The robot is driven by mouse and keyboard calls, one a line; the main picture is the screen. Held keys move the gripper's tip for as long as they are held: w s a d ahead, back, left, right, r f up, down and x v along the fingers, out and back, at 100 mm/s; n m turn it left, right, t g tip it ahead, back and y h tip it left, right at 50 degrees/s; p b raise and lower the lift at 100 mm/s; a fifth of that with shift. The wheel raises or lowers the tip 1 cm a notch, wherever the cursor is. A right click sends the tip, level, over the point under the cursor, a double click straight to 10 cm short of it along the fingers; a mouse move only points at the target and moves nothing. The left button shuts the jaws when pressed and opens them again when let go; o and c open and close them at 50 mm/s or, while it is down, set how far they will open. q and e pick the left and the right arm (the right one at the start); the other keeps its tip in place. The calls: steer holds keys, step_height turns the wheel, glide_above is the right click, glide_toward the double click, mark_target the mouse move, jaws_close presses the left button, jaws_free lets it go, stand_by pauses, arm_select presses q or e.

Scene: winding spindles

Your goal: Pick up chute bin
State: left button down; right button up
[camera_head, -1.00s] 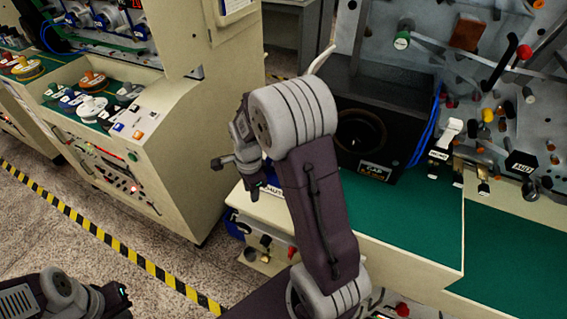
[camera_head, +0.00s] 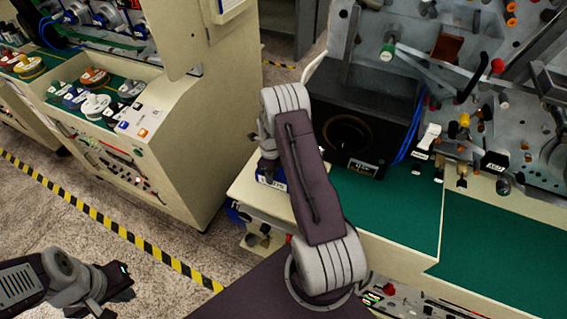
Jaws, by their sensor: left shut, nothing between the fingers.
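A small blue bin with a white label (camera_head: 270,182) sits at the left end of the green-topped bench; the label is too small to read surely, and I take it for the chute bin. My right gripper (camera_head: 268,168) points down at it from above, its dark fingers close to the bin's top. I cannot tell whether they touch it or how far apart they are, as my own arm hides part of the bin. My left gripper (camera_head: 127,283) is at the lower left, shut and empty, over the floor and away from the bench.
A black box with a round opening (camera_head: 372,120) stands on the bench (camera_head: 395,208) right of my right arm. Behind it is a panel with rollers and knobs (camera_head: 480,110). A cream machine (camera_head: 185,150) with spools stands left. Striped tape (camera_head: 90,212) crosses the floor.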

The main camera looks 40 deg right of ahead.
steer(key=shift+f, duration=1.6)
jaws_close()
